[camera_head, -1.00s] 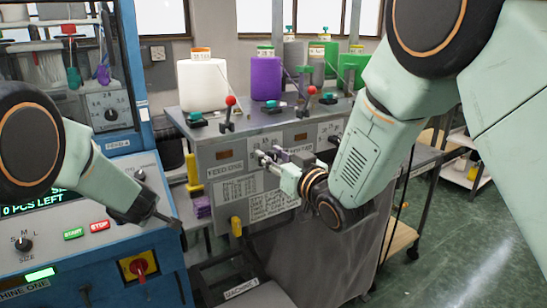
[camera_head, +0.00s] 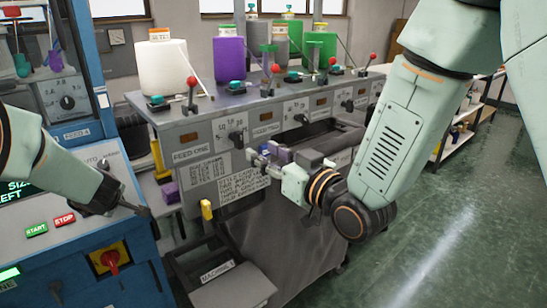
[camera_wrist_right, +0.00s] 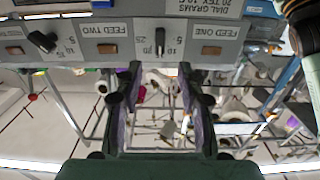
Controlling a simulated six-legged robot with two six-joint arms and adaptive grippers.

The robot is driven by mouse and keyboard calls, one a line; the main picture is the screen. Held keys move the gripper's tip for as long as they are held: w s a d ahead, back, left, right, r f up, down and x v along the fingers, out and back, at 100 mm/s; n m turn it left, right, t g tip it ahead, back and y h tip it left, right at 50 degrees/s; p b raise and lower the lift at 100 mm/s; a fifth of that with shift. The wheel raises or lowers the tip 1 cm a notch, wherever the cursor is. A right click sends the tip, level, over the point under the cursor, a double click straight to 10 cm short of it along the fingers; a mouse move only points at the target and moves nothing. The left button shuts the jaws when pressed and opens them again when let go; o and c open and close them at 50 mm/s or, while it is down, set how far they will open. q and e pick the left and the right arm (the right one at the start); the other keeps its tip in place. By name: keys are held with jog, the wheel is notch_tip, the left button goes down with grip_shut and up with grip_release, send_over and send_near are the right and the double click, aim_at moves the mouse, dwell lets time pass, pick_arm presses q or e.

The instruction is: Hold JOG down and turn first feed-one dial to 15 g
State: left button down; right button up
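The first feed-one dial (camera_head: 236,137) is a dark knob with a pale scale on the grey feed panel, right of the FEED ONE label. It also shows in the right wrist view (camera_wrist_right: 160,42), beyond and above the fingers. My right gripper (camera_head: 258,157) is open and empty, below and right of that dial, apart from it. Its purple-padded fingers (camera_wrist_right: 160,95) frame an empty gap in the wrist view. My left gripper (camera_head: 145,210) has its thin dark fingers together beside the blue machine's sloping panel. I cannot make out a JOG button.
The START (camera_head: 37,229) and STOP (camera_head: 65,219) buttons and a red knob (camera_head: 110,260) are on the blue machine. The feed-two dial (camera_wrist_right: 42,40) is nearby. Yarn cones (camera_head: 163,68) and red-topped levers (camera_head: 192,90) stand above the panel. Green floor lies clear at right.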

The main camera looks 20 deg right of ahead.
jog(key=shift+v, duration=0.9)
notch_tip(320, 180, up, 10)
dwell(0.3)
pick_arm(q)
jog(key=shift+s+d+r, duration=0.2)
jog(key=shift+s+r, duration=0.35)
jog(key=shift+r, duration=0.2)
jog(key=shift+w+r+v, duration=0.15)
jog(key=shift+v, duration=0.85)
jog(key=shift+w+r+v, duration=0.15)
jog(key=shift+r+v, duration=0.05)
jog(key=shift+v, duration=0.8)
pick_arm(e)
jog(key=shift+r, duration=0.2)
pick_arm(q)
jog(key=shift+d, duration=0.15)
